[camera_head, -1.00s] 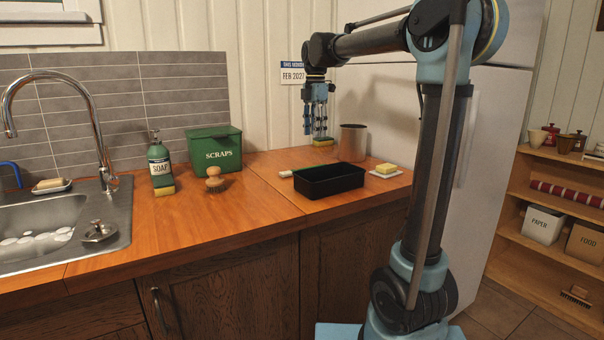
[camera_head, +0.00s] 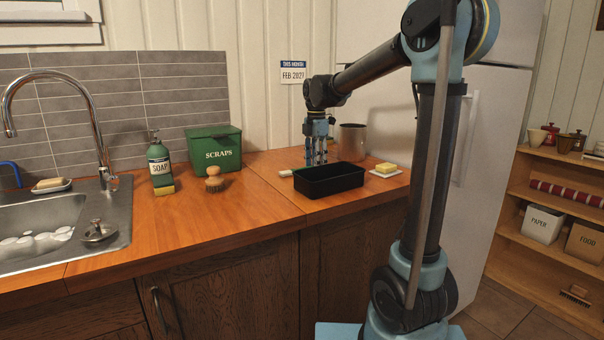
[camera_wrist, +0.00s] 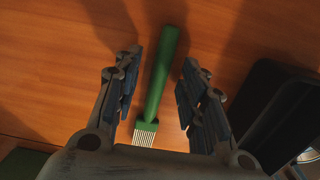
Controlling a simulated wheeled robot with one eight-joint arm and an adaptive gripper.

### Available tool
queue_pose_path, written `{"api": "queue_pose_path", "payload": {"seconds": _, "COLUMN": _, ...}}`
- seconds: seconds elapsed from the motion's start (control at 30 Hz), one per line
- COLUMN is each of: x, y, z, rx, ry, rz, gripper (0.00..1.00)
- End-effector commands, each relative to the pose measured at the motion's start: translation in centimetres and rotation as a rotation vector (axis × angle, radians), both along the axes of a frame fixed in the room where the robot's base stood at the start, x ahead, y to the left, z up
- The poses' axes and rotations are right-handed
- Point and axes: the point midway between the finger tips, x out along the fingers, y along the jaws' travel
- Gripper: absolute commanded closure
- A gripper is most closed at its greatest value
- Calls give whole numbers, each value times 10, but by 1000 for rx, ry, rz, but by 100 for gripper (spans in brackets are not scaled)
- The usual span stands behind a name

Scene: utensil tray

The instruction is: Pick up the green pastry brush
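The green pastry brush (camera_wrist: 162,75) lies on the wooden counter in the wrist view. Its green handle points to the top of the picture, and its pale bristles are at the lower end, near my palm. My gripper (camera_wrist: 162,60) is open, with one finger on each side of the handle and a gap visible on both sides. In the head view my gripper (camera_head: 317,160) points down behind the black tray (camera_head: 330,186), low over the counter. The brush cannot be made out there.
The black tray also shows in the wrist view (camera_wrist: 262,100), right of my gripper. A metal canister (camera_head: 352,142) stands close behind. A yellow sponge (camera_head: 386,168) lies right of the tray, a small whitish object (camera_head: 286,173) left. The counter further left holds a scrub brush (camera_head: 214,180).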

Motion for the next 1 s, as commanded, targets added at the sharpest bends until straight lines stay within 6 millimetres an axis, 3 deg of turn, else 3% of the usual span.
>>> {"api": "queue_pose_path", "payload": {"seconds": 0.33, "x": 0, "y": 0, "z": -6, "rx": 0, "ry": 0, "rz": 0, "gripper": 64}}
{"api": "queue_pose_path", "payload": {"seconds": 0.5, "x": 0, "y": -1, "z": -6, "rx": 0, "ry": 0, "rz": -1, "gripper": 100}}
{"api": "queue_pose_path", "payload": {"seconds": 0.87, "x": 0, "y": -1, "z": -5, "rx": 0, "ry": 0, "rz": -2, "gripper": 100}}
{"api": "queue_pose_path", "payload": {"seconds": 1.0, "x": 1, "y": -1, "z": 5, "rx": 0, "ry": 0, "rz": -2, "gripper": 100}}
